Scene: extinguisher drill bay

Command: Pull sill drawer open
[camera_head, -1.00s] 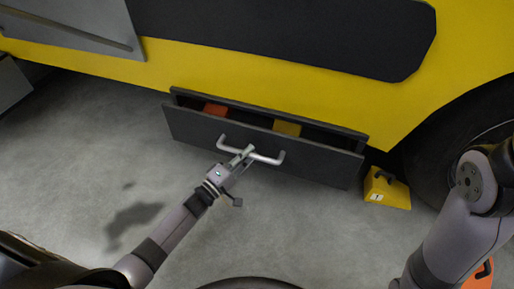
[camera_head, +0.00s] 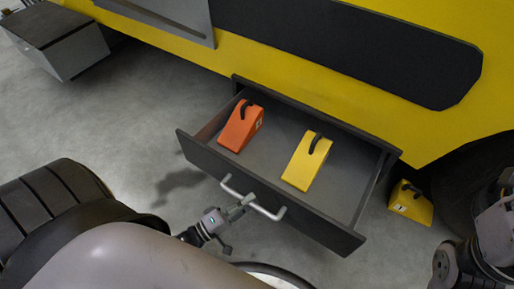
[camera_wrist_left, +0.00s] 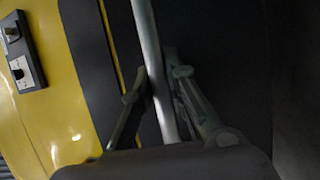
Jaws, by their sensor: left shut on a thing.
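The sill drawer (camera_head: 358,238) is a dark grey drawer under the yellow vehicle body, and it stands well open. An orange wedge (camera_head: 240,128) and a yellow wedge (camera_head: 305,164), each with a black handle, lie inside it. A silver bar handle (camera_head: 268,213) crosses its front. My left gripper (camera_head: 241,205) is shut on the bar near its middle. In the left wrist view the two fingers (camera_wrist_left: 160,95) close on either side of the silver bar (camera_wrist_left: 152,62). My right gripper is out of view; only part of my right arm shows at the right edge.
Another yellow wedge (camera_head: 410,204) stands on the floor right of the drawer, beside a dark wheel (camera_head: 470,165). A grey box (camera_head: 62,42) sits at the upper left. The grey floor (camera_head: 140,130) left of the drawer is clear.

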